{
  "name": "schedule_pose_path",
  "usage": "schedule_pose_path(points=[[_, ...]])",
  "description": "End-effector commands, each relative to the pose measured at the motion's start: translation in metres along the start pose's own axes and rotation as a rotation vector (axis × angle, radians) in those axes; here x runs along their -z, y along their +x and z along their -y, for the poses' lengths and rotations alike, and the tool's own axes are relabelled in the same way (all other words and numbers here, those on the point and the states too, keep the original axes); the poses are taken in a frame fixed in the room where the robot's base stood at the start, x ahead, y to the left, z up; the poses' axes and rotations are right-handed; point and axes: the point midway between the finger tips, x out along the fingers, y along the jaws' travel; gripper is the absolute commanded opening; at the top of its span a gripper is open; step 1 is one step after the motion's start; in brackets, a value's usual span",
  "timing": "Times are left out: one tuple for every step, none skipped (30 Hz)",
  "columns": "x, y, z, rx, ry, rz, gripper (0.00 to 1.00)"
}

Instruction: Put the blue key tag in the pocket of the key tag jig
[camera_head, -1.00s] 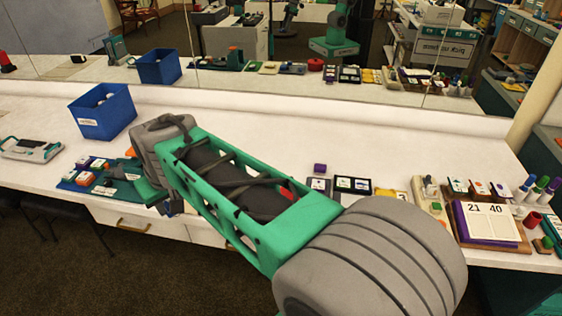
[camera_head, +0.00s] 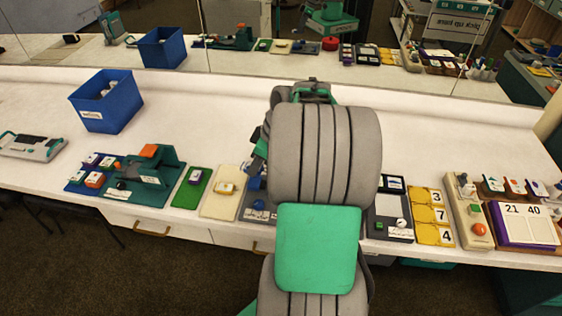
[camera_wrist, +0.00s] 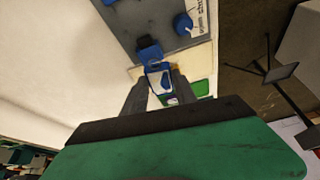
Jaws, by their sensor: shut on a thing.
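My gripper (camera_wrist: 160,92) shows in the wrist view, its two grey fingers closed on a small blue tag with a white face (camera_wrist: 158,70). The tag is above the worktop, close to a grey board (camera_wrist: 120,12) that carries a blue block, a dark block, a blue round knob and a printed label. This board seems to be the key tag jig, but I cannot read its label or make out its pocket. In the head view the grey board (camera_head: 259,216) is partly behind my arm, and the gripper's fingers and the tag are hidden.
Left of the grey board are a cream board (camera_head: 213,209) and a green mat (camera_head: 184,199). A teal fixture (camera_head: 150,192) and blue bin (camera_head: 108,108) are farther left. A yellow number board (camera_head: 434,238) lies right. The white worktop behind is mostly clear.

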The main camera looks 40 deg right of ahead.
Motion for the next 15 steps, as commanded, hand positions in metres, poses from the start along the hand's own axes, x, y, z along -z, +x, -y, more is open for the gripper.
schedule_pose_path(points=[[-0.023, -0.004, -0.013, 0.016, -0.028, 0.000, 0.00], [-0.033, -0.005, -0.017, 0.024, -0.052, 0.000, 0.00], [-0.045, -0.006, -0.021, 0.034, -0.079, 0.000, 0.00], [-0.052, -0.007, -0.024, 0.040, -0.094, 0.000, 0.00], [-0.058, -0.007, -0.026, 0.044, -0.108, 0.000, 0.00], [-0.063, -0.007, -0.027, 0.049, -0.120, 0.000, 0.00], [-0.066, -0.007, -0.028, 0.052, -0.128, 0.001, 0.00], [-0.068, -0.007, -0.028, 0.053, -0.131, 0.001, 0.00], [-0.069, -0.006, -0.029, 0.053, -0.134, 0.001, 0.00], [-0.070, -0.004, -0.029, 0.053, -0.135, 0.001, 0.00], [-0.070, -0.003, -0.029, 0.053, -0.134, 0.001, 0.00], [-0.071, 0.000, -0.029, 0.052, -0.133, 0.001, 0.00], [-0.072, 0.002, -0.029, 0.052, -0.133, 0.001, 0.00], [-0.074, 0.004, -0.029, 0.052, -0.132, 0.002, 0.00], [-0.075, 0.008, -0.029, 0.052, -0.132, 0.002, 0.00]])
